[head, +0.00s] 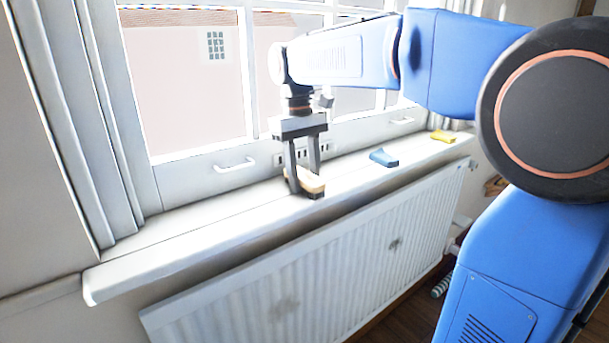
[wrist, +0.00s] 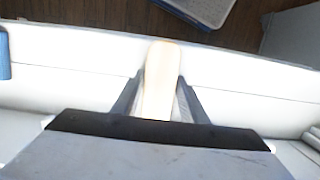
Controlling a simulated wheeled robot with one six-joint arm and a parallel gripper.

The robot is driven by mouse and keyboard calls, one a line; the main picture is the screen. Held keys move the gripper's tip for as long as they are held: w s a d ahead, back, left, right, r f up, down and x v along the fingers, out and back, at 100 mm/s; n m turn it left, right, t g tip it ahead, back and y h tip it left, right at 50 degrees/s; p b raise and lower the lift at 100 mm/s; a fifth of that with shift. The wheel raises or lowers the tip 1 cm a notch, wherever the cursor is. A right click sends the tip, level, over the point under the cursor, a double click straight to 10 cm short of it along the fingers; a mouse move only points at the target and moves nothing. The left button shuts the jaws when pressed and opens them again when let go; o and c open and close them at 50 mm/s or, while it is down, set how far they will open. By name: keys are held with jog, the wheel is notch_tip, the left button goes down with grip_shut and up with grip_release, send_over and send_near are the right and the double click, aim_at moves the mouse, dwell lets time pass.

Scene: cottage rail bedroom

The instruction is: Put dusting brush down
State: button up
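The dusting brush (head: 314,186) has a pale wooden body and a dark lower part. It is at the windowsill (head: 215,215), near the front edge, below my gripper (head: 304,178). My gripper points down with one finger on each side of the brush, and its fingertips appear to press on it. In the wrist view the pale brush body (wrist: 160,80) lies between the two fingers (wrist: 160,88). I cannot tell whether the underside of the brush touches the sill or hangs just above it.
A blue object (head: 383,158) and a yellow one (head: 442,136) lie farther right on the sill. A white radiator (head: 330,270) is below. The window frame with its handle (head: 235,165) and a socket strip (head: 300,155) stand behind. The left sill is clear.

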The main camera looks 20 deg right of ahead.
aim_at(301, 172)
jog(key=shift+o, duration=1.1)
notch_tip(301, 172, up, 12)
jog(key=w, duration=0.1)
jog(key=shift+w+a, duration=0.25)
jog(key=shift+w, duration=0.1)
jog(key=shift+s, duration=0.1)
jog(key=s+d+f+m+t, duration=0.1)
jog(key=s+d+f+t, duration=0.2)
jog(key=s+f, duration=0.9)
jog(key=s+d+f+m+t, duration=0.2)
jog(key=s+d+f+t, duration=0.1)
jog(key=s+f, duration=1)
notch_tip(301, 172, down, 3)
jog(key=shift+d+r+m+t+y, duration=0.15)
jog(key=shift+d+m+t+y, duration=0.15)
jog(key=shift+d, duration=0.45)
jog(key=shift+o, duration=0.5)
jog(key=shift+w+r, duration=0.1)
